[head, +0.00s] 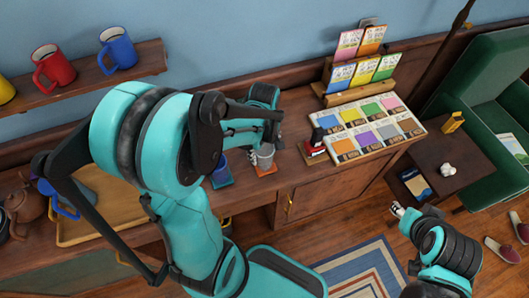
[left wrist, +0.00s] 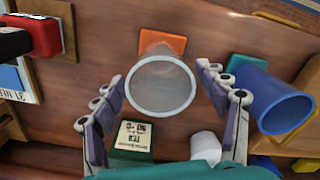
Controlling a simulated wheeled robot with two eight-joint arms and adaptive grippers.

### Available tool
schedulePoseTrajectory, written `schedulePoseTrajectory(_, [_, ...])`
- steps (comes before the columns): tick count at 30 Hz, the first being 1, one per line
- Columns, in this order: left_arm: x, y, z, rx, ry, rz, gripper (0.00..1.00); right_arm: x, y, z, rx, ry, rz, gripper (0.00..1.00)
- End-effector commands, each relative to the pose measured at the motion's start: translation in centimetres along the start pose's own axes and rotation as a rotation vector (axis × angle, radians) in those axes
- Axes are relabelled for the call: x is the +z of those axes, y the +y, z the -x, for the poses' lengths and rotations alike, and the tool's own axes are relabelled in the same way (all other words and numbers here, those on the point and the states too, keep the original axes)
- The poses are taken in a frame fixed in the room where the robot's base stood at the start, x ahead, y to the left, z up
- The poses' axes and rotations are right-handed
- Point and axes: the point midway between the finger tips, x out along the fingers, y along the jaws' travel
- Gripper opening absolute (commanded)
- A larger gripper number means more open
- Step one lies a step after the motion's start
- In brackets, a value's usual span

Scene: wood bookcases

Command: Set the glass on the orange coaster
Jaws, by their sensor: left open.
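The clear glass (head: 265,151) stands at the orange coaster (head: 268,172) on the wooden counter. In the left wrist view the glass (left wrist: 160,85) is seen from above by its pale round rim, and the orange coaster (left wrist: 176,43) shows just past it. I cannot tell whether the base rests fully on the coaster. My left gripper (left wrist: 166,90) is open, its fingers on either side of the glass with gaps visible. In the head view its arm hides part of the counter. My right gripper (head: 398,209) is out over the floor, away from the counter; its jaws are too small to judge.
A red and black item (head: 314,152) sits right of the glass. A card display (head: 365,130) and a wooden tray (head: 100,212) flank the area.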

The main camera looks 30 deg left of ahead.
Motion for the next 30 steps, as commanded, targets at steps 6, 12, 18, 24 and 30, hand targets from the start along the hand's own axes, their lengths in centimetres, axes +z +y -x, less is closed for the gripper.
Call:
schedulePoseTrajectory(6, [0.0,0.0,5.5,0.000,0.000,0.000,0.73,-1.3,0.0,1.9,0.000,0.000,0.000,0.40])
schedulePoseTrajectory(12, [0.0,0.0,8.3,0.000,0.000,0.000,0.73,-1.8,0.0,2.5,0.000,0.000,0.000,0.40])
schedulePoseTrajectory(18, [0.7,-0.2,9.8,0.038,0.021,-0.090,0.73,-1.9,0.0,2.6,0.000,0.000,0.000,0.40])
schedulePoseTrajectory(24, [3.7,-1.2,12.7,0.197,0.151,-0.502,0.73,-1.9,0.0,2.6,0.000,0.000,0.000,0.40])
schedulePoseTrajectory(30, [6.6,-2.3,14.8,0.334,0.356,-0.946,0.73,-1.9,0.0,2.6,0.000,0.000,0.000,0.40])
